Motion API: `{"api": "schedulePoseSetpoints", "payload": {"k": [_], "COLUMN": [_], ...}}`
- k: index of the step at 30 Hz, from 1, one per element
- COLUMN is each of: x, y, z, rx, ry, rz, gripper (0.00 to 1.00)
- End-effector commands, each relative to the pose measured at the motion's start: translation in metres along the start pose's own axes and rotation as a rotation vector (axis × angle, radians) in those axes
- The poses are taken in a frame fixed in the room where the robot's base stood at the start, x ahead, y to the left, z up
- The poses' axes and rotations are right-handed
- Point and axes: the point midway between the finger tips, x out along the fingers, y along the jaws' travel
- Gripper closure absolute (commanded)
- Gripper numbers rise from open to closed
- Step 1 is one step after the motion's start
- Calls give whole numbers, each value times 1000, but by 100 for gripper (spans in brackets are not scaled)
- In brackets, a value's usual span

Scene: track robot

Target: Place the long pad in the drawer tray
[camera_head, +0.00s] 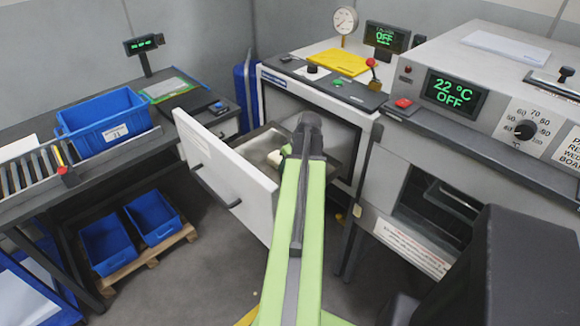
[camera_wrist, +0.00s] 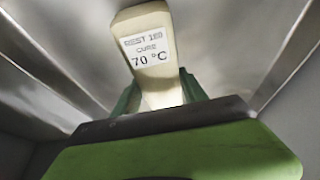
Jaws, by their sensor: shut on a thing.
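In the head view a small cream part of the pad (camera_head: 274,158) shows beside my gripper (camera_head: 284,156); my arm hides the rest. The drawer tray (camera_head: 258,141) lies inside the pulled-out drawer, behind its white front (camera_head: 222,170). The pad is over or inside the tray; I cannot tell whether it touches the bottom.
The oven (camera_head: 485,85) with a "22 °C OFF" display stands at the right. A bench at the left bears a blue bin (camera_head: 103,122) and a slotted rack (camera_head: 30,178). Blue crates (camera_head: 153,217) sit on a low pallet. Grey floor is free before the drawer.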

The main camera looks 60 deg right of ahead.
Motion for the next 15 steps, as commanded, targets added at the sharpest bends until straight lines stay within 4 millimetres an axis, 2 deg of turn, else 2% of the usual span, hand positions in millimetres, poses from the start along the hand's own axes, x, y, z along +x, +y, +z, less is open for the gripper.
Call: {"api": "schedulePoseSetpoints", "payload": {"k": [5, 6, 11, 15], "x": [4, 3, 2, 2], "y": [0, 0, 0, 0], "z": [2, 1, 1, 1], "rx": [0, 0, 1, 1], "ry": [0, 0, 0, 0], "rz": [0, 0, 0, 0], "gripper": [97, 47, 28, 28]}}
